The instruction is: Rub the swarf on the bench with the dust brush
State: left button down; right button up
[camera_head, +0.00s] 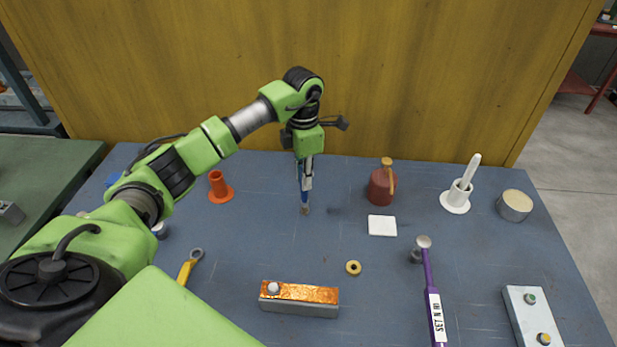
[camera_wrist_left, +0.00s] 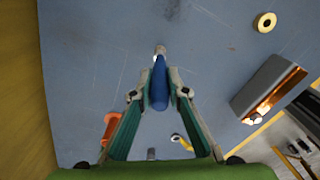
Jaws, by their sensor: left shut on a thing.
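My left gripper (camera_head: 306,178) points down over the middle back of the bench (camera_head: 260,235). It is shut on the dust brush, whose blue handle (camera_wrist_left: 159,85) shows between the fingers in the left wrist view. The brush's tip (camera_head: 304,211) points down at the bench; I cannot tell whether it touches. A faint dark patch (camera_head: 334,211), perhaps the swarf, lies on the bench just right of the brush tip. My right gripper is not in view.
A white square (camera_head: 382,226), a red-brown bottle (camera_head: 381,187) and a yellow ring (camera_head: 353,267) lie right of the brush. An orange cone (camera_head: 219,190) stands left. A copper-topped block (camera_head: 300,306) and a purple-handled tool (camera_head: 431,283) are nearer. A yellow wall stands behind.

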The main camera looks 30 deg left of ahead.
pick_arm(q)
jog(key=shift+s+a, duration=0.2)
jog(key=shift+a, duration=0.2)
jog(key=shift+r+p, duration=1.5)
jog(key=shift+r, duration=1.25)
notch_tip(320, 180, up, 3)
jog(key=shift+f+p, duration=0.15)
jog(key=shift+p, duration=0.65)
jog(key=shift+a, duration=0.15)
